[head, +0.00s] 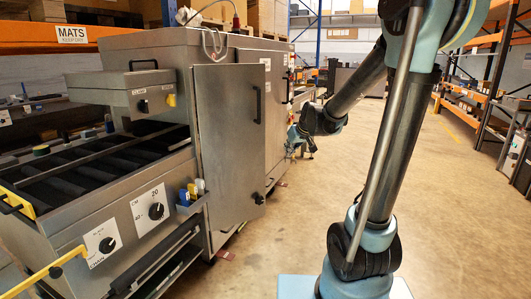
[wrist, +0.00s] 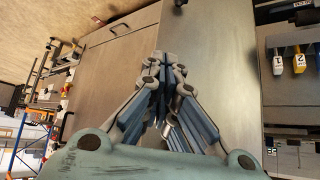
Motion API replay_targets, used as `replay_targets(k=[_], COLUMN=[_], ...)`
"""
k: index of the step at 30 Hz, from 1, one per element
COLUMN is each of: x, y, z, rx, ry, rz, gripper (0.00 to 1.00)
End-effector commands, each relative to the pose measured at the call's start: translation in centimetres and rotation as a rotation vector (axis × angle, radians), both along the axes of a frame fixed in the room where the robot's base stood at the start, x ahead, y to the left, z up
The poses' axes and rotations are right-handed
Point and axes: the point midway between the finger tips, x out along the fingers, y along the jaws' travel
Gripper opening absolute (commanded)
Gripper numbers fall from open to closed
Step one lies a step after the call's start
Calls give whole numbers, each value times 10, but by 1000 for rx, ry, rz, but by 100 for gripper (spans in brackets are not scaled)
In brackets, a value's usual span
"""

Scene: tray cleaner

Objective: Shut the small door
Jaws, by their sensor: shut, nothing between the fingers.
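The small door (head: 228,145) is a grey metal panel on the front of the machine in the head view. It stands open, swung out from the body, with a black handle (head: 258,104) near its right edge. My gripper (head: 297,150) is to the right of the door, apart from it in the picture, low beside the machine's far part. In the wrist view, my gripper (wrist: 165,62) is shut and empty, its fingers pointing at grey metal panels (wrist: 205,60). I cannot tell whether the fingertips touch a panel.
The machine's conveyor (head: 95,165) with black rollers and dials is at left. Open concrete floor (head: 450,210) lies to the right, with orange shelving (head: 470,95) beyond.

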Motion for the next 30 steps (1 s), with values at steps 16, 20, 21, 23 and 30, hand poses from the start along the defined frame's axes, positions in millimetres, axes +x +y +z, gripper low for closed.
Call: replay_targets(k=[16, 20, 21, 23, 30], x=[76, 82, 84, 89, 105], y=[56, 60, 61, 64, 74], z=[-7, -13, -16, -20, -38], rx=[37, 37, 36, 36, 37], ry=[-116, -116, -116, -116, -116], rz=[71, 71, 72, 72, 71], gripper=[0, 0, 0, 0, 0])
